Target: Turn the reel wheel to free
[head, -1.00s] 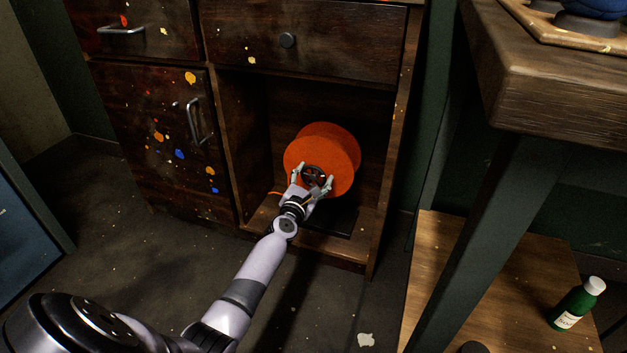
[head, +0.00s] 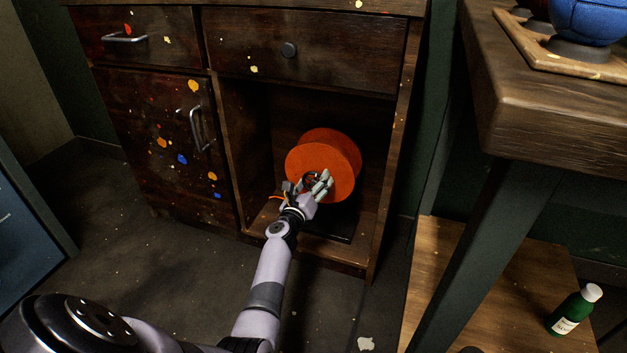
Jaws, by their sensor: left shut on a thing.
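The orange reel wheel (head: 335,160) stands upright in the open lower compartment of the dark wooden cabinet, on a dark base (head: 335,222). My left gripper (head: 318,182) is at the front of the reel, at its dark hub. It is shut on the hub, which its fingers mostly cover. A short orange line (head: 277,197) shows to the left of the gripper. My right gripper is not in view.
The paint-spotted cabinet (head: 150,150) has a handled door left of the compartment and drawers above. A wooden table (head: 570,90) with a blue ball (head: 588,18) stands at right. A green bottle (head: 572,312) is on a low shelf below.

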